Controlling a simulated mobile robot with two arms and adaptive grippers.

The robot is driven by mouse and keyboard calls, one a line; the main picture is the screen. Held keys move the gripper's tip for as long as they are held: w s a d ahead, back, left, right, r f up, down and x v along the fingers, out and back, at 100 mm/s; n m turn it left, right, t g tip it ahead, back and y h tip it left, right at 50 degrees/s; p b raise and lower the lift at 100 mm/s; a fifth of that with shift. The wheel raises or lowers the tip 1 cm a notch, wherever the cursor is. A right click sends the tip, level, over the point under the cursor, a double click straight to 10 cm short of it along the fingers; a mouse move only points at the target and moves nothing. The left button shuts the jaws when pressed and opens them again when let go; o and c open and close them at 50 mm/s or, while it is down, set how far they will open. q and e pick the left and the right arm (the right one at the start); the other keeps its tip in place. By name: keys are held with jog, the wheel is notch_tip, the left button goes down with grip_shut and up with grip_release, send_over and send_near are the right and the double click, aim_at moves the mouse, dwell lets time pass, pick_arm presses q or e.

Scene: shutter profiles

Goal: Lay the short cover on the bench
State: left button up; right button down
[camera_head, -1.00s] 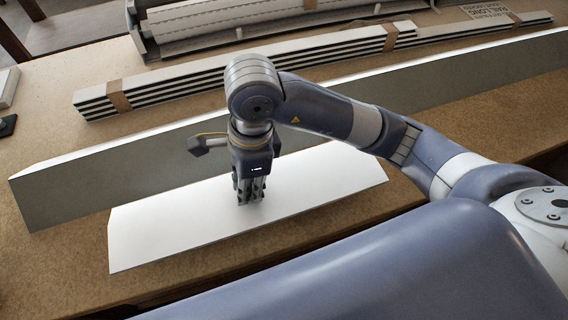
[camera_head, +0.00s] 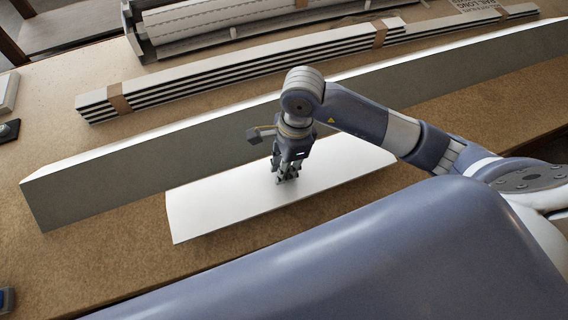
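The short cover (camera_head: 220,207) is a white flat panel, lying roughly level over the brown bench (camera_head: 110,250) in front of the long grey profile. My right gripper (camera_head: 287,178) comes in from the right and points down at the middle of the cover. Its fingers are close together at the cover's top face, and the cover moves along with it. The exact grip is too small to see. A thin shadow shows along the cover's front edge; I cannot tell whether it touches the bench. My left gripper is out of view.
The long grey profile (camera_head: 110,176) lies right behind the cover. Strapped bundles of slats (camera_head: 240,72) and a larger housing (camera_head: 185,25) lie further back. A labelled card (camera_head: 478,5) is at the back right. Bare bench is free at the left front.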

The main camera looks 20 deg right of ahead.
jog(key=c, duration=1.5)
grip_release()
jog(key=shift+o, duration=0.2)
notch_tip(320, 180, up, 12)
jog(key=d+b, duration=0.1)
jog(key=b, duration=0.2)
jog(key=shift+w+d, duration=0.15)
jog(key=shift+d, duration=0.2)
